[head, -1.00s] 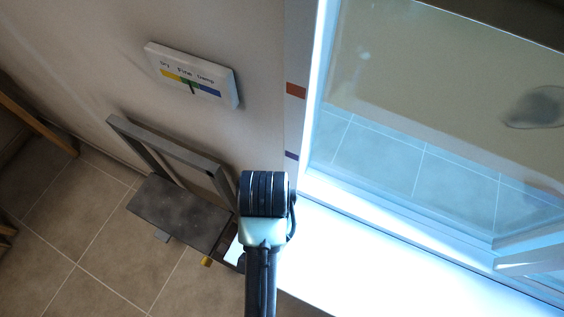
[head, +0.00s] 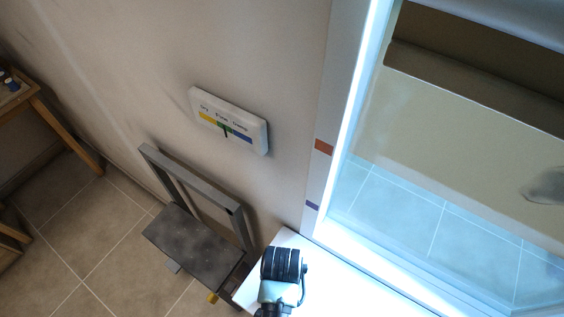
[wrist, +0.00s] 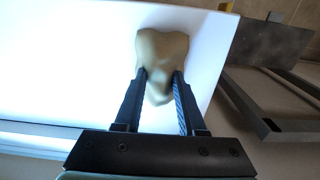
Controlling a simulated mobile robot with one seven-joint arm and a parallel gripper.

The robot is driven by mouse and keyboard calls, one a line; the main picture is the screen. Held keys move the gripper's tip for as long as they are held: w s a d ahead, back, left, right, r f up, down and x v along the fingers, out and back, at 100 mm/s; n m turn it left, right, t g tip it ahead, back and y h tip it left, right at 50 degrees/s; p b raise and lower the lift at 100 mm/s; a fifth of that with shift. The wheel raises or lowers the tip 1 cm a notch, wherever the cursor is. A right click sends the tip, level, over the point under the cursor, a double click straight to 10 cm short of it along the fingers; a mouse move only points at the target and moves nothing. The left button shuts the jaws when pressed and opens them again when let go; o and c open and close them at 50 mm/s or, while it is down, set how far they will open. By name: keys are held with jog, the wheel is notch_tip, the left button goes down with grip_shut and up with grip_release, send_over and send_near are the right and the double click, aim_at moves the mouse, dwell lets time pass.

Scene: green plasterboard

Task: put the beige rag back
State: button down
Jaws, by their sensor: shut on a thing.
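The beige rag (wrist: 162,48) is a small crumpled bundle in the wrist view. My gripper (wrist: 160,78) is shut on it, with one dark finger on each side and part of the rag showing between them. Behind the rag is the bright white sill (wrist: 70,60); I cannot tell whether the rag touches it. In the head view, my arm's end covers the near left end of the white sill (head: 345,285), and the rag and fingertips are hidden.
A grey metal frame with a dark step plate (head: 195,248) stands on the tiled floor left of the sill. A Dry-to-Damp gauge (head: 229,121) is on the wall above. A bright-edged glass pane (head: 450,190) with a grey smudge (head: 546,184) is at right. A wooden table (head: 45,115) stands far left.

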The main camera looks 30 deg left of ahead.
jog(key=shift+f, duration=0.2)
jog(key=c, duration=0.5)
grip_release()
notch_tip(320, 180, up, 12)
jog(key=shift+r, duration=0.2)
jog(key=shift+s, duration=0.1)
